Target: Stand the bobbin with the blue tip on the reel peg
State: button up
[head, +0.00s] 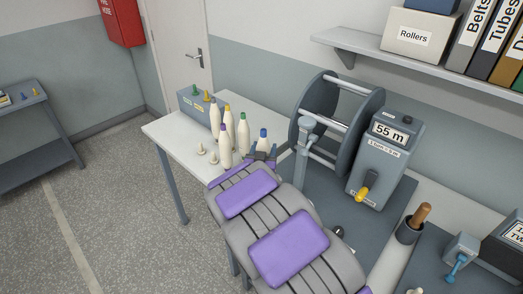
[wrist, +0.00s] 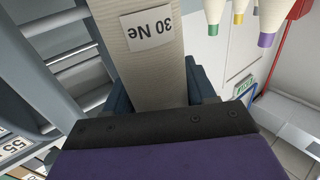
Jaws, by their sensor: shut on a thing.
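The bobbin with the blue tip (head: 263,141) is cream and stands roughly upright at my gripper in the head view. My gripper (head: 263,155) is shut on it, with the arm in front hiding its lower part. The large grey reel (head: 318,122) stands to the right of my gripper in the head view. I cannot make out for certain which part is the reel peg.
Bobbins with yellow (head: 228,119), green (head: 243,135) and purple (head: 215,114) tips stand close left of my gripper. Two small pale pegs (head: 200,150) are bare at the table's left. A "55 m" counter box (head: 385,155) stands right of the reel; a shelf (head: 420,75) hangs above.

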jog(key=shift+d, duration=0.65)
jog(key=shift+d, duration=0.1)
dwell(0.3)
jog(key=shift+a, duration=0.75)
dwell(0.5)
